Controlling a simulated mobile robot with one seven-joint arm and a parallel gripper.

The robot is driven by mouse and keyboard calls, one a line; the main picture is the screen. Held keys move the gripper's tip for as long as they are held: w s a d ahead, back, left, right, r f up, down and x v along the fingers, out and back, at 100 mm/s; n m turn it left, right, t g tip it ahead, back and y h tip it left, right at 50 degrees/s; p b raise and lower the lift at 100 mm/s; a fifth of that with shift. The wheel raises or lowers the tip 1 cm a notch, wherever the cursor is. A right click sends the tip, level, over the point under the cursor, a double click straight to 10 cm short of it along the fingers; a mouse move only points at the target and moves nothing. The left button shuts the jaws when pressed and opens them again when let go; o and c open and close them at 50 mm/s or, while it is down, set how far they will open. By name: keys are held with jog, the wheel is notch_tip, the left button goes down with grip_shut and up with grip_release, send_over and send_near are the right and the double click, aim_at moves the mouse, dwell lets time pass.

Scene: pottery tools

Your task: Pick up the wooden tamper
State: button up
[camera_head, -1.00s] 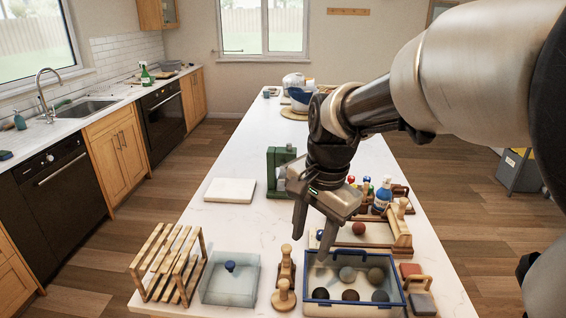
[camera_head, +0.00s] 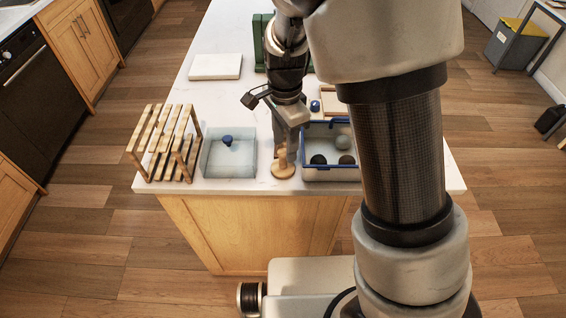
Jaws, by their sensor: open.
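A wooden tamper (camera_head: 283,171) with a round flat base and an upright handle stands near the front edge of the white counter. My gripper (camera_head: 287,149) is open and points down, right at the tamper's handle. Its fingers partly cover the handle. I cannot tell whether they touch the wood or whether the handle lies between them. A second wooden tool seen just behind the tamper earlier is hidden behind my gripper.
A wooden slatted rack (camera_head: 163,140) and a clear bluish box with a blue knob (camera_head: 229,157) stand to the left. A blue-rimmed bin (camera_head: 317,172) holding several balls is close on the right. A white slab (camera_head: 216,66) lies behind. My arm hides the counter's right part.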

aim_at(283, 152)
jog(key=f, duration=0.5)
jog(key=shift+s+a+f, duration=0.2)
jog(key=shift+s+f, duration=0.05)
jog(key=shift+f, duration=0.05)
grip_shut()
